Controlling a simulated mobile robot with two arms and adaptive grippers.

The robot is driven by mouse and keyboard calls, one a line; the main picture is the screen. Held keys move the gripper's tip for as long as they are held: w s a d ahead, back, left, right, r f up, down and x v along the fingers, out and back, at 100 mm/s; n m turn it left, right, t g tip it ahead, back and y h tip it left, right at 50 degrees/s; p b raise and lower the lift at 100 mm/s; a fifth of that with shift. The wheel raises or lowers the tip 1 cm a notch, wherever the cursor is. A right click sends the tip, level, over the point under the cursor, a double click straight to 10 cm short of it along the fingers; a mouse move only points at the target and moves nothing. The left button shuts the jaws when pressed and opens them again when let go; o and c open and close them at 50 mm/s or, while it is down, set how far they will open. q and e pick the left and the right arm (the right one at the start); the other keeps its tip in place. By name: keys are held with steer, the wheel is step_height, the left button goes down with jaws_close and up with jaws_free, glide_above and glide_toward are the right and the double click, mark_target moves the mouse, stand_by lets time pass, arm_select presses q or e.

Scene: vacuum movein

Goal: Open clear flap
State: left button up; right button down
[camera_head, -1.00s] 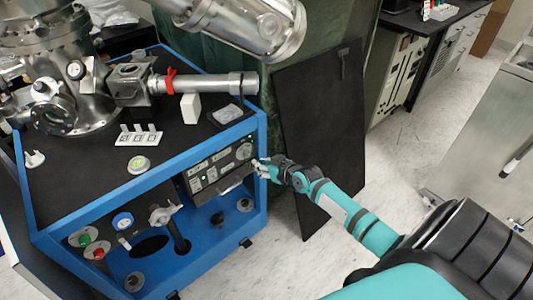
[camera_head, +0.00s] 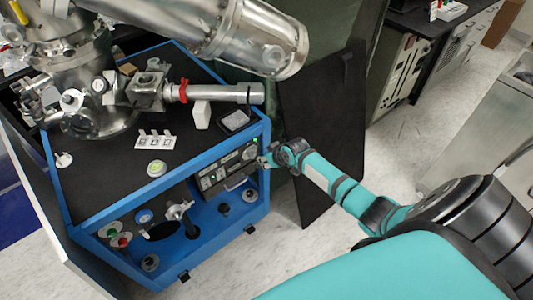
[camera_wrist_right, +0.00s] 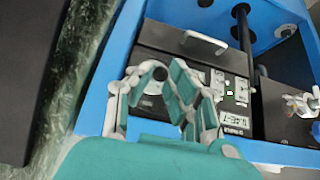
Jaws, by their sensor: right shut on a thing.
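The control panel (camera_head: 226,171) with green lights is set in the front of the blue cabinet, and it also shows in the wrist view (camera_wrist_right: 216,84). I cannot clearly make out a clear flap against the panel. My right gripper (camera_head: 264,161) is at the panel's right end in the head view. In the right wrist view the gripper (camera_wrist_right: 158,76) has its teal and grey fingers around the area of a round dial (camera_wrist_right: 152,82). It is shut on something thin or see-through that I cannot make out. My left gripper is out of view.
Steel vacuum parts (camera_head: 75,60) stand on the black top. A black board (camera_head: 325,130) leans behind my right arm. Pale floor (camera_head: 270,240) is clear in front.

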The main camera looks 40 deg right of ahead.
mark_target(263, 148)
steer(key=shift+w+r+g+p, duration=0.15)
steer(key=shift+r+g+p, duration=0.15)
steer(key=shift+r, duration=0.25)
steer(key=shift+w+r+g+p, duration=0.15)
steer(key=shift+r+g+p, duration=0.1)
steer(key=shift+r, duration=0.3)
steer(key=shift+w+r+g+p, duration=0.2)
steer(key=shift+r+g+p, duration=0.35)
steer(key=shift+g, duration=0.2)
steer(key=shift+w+r+g, duration=0.2)
steer(key=shift+r+g, duration=0.05)
steer(key=shift+g, duration=0.35)
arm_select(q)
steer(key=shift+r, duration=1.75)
arm_select(e)
steer(key=shift+w+r+g, duration=0.3)
steer(key=shift+r+g, duration=0.25)
steer(key=shift+g, duration=0.35)
steer(key=shift+a, duration=0.1)
steer(key=c, duration=1.3)
jaws_free()
steer(key=shift+o, duration=0.2)
steer(key=shift+s, duration=0.1)
step_height(263, 148, up, 7)
steer(key=s, duration=0.1)
steer(key=shift+r, duration=0.15)
